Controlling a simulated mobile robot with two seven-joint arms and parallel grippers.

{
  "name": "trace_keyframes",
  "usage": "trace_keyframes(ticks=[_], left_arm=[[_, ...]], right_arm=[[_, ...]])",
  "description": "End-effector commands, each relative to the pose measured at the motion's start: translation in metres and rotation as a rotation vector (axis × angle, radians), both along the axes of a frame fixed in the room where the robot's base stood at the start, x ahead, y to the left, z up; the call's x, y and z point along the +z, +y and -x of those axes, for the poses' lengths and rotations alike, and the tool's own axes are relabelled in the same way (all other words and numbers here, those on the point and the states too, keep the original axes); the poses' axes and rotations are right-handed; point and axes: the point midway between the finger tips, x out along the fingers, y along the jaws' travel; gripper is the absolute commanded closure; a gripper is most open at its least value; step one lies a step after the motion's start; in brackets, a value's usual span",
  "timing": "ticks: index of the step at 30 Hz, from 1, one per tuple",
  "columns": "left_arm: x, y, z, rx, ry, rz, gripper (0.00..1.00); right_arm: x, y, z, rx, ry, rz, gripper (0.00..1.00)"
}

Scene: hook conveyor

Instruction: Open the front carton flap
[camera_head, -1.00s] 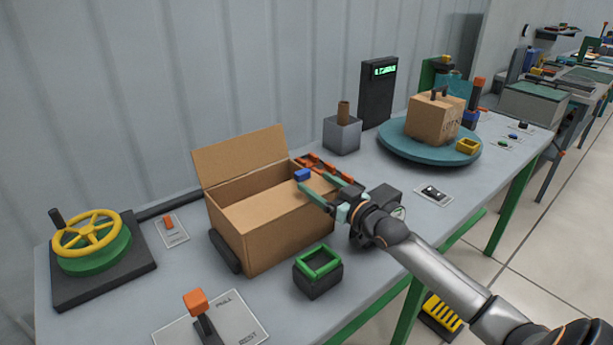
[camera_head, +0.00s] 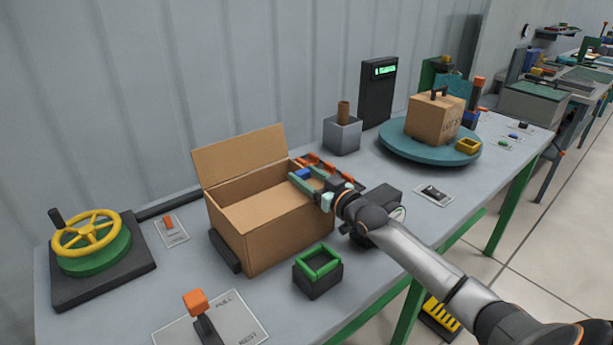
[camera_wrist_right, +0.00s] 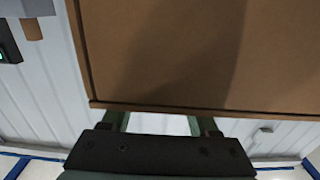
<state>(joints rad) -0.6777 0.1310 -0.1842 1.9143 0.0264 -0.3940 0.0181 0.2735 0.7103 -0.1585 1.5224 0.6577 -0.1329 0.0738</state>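The cardboard carton (camera_head: 262,238) stands on the table with its rear flap (camera_head: 240,157) raised and leaning back. A flat tan panel (camera_head: 280,203) shows inside its top opening; I cannot tell for sure if it is the front flap or the carton floor. My right gripper (camera_head: 303,181) is at the carton's right end, near the top rim, with its fingers pointing left. In the right wrist view its fingers (camera_wrist_right: 160,122) are spread apart, and a brown cardboard panel (camera_wrist_right: 190,50) lies ahead, its edge hiding the fingertips. Contact cannot be told. My left gripper is out of view.
A green-rimmed black box (camera_head: 318,274) stands in front of the carton. A blue block (camera_head: 303,174) and orange parts (camera_head: 318,162) are behind the gripper. A yellow handwheel (camera_head: 88,235) is at left, a lever (camera_head: 197,302) in front, a turntable (camera_head: 400,152) with a closed carton (camera_head: 435,119) at right.

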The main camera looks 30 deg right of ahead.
Motion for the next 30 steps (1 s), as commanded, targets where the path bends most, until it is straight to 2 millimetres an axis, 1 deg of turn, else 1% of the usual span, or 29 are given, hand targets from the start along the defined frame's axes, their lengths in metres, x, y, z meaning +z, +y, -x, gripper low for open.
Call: trace_keyframes(ticks=[1, 2, 15, 16, 30], left_arm=[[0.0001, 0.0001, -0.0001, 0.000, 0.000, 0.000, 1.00], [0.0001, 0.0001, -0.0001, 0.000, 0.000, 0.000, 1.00], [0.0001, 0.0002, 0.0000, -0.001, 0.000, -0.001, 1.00], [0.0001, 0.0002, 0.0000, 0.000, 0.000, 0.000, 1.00], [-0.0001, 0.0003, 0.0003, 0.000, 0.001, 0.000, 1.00]], right_arm=[[0.0000, 0.0001, 0.0001, 0.000, 0.000, 0.000, 0.46], [0.0000, 0.0001, 0.0001, 0.000, 0.000, 0.000, 0.49], [-0.0001, 0.0001, 0.0002, 0.000, 0.000, 0.000, 0.99], [-0.0001, 0.0001, 0.0002, 0.000, 0.000, 0.000, 1.00], [-0.0002, 0.0002, 0.0002, 0.000, 0.000, 0.000, 1.00]])
